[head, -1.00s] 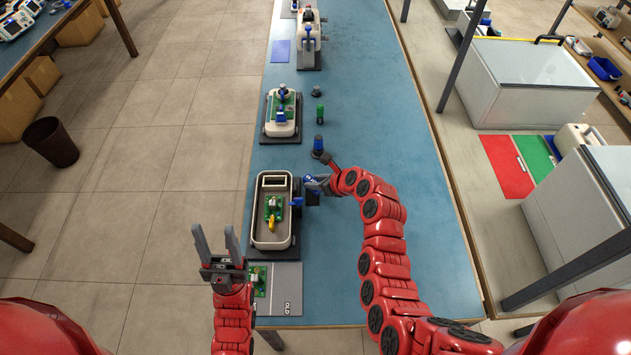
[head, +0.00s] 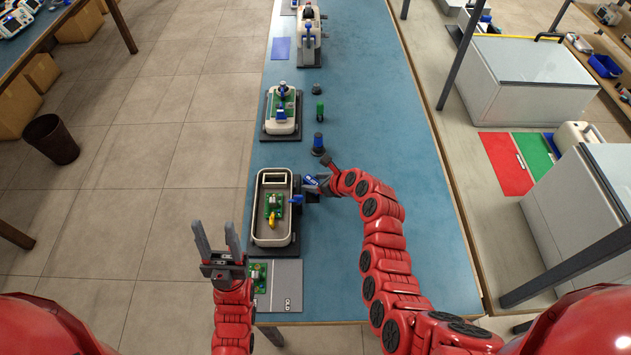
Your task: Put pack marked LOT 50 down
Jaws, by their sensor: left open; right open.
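A small blue pack with a white label (head: 310,181) is at my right gripper (head: 319,184), just right of the nearest monitor housing (head: 272,239). Its lettering is too small to read, so I cannot tell whether it is LOT 50. My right gripper is open around or beside the pack, partly hidden by its own wrist, and I cannot tell whether they touch. My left gripper (head: 217,240) is open and empty, its fingers pointing up the picture, left of the bench edge. The housing is open and holds a green board and a yellow part.
The blue bench (head: 370,100) runs away from me. A grey mat marked OLD (head: 285,284) with a green board (head: 258,278) lies at its near end. A dark blue cylinder (head: 318,143) and a green one (head: 320,110) stand beyond my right gripper. The bench's right side is largely clear.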

